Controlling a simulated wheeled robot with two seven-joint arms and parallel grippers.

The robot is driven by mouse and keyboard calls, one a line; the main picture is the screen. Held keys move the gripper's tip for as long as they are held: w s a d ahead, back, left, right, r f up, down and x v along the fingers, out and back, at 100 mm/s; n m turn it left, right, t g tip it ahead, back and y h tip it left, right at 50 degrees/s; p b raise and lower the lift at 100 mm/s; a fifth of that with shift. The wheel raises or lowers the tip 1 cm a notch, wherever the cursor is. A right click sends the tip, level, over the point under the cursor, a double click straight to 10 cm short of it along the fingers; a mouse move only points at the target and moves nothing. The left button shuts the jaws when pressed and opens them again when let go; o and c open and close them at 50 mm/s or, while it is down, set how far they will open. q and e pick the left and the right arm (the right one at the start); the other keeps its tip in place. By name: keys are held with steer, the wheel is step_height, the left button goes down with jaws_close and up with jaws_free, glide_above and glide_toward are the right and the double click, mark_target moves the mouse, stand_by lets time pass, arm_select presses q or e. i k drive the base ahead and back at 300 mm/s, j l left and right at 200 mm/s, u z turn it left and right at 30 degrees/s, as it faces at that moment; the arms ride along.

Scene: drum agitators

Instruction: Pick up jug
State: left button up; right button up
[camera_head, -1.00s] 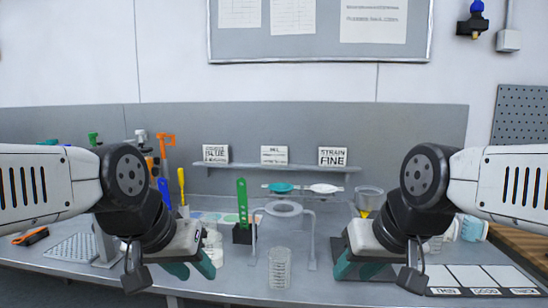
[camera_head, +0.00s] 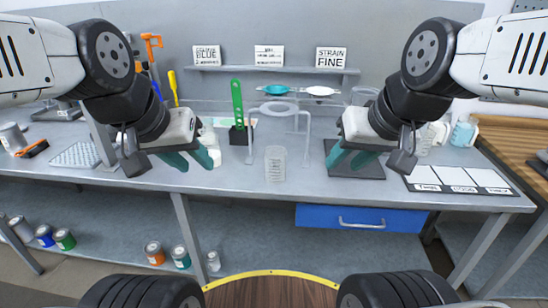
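A clear graduated container (camera_head: 275,164), which looks like a jug or beaker, stands upright near the front edge of the bench, between my grippers and touching neither. A pale jug-like container with blue contents (camera_head: 464,132) stands at the right of the bench. I cannot tell for certain which one is the jug. My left gripper (camera_head: 190,161) is open and empty, to the left of the clear container. My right gripper (camera_head: 349,158) is open and empty, to its right, above a dark mat (camera_head: 372,173).
A clear ring stand (camera_head: 279,108) stands behind the clear container, with a green strip (camera_head: 237,103) in a black block beside it. Cards (camera_head: 460,179) lie at the right. A blue drawer (camera_head: 361,218) is below the bench. Cans (camera_head: 154,252) stand on the lower shelf.

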mark_target(441, 127)
steer(key=z, duration=1.35)
steer(key=i+l+u, duration=0.15)
steer(key=u, duration=0.75)
steer(key=i+l+u, duration=0.2)
steer(key=l, duration=0.15)
steer(key=i+l+u, duration=0.1)
steer(key=l+u, duration=0.35)
steer(key=l, duration=0.3)
steer(key=i+l, duration=0.1)
steer(key=l, duration=0.25)
steer(key=i+l, duration=0.1)
steer(key=l, duration=0.3)
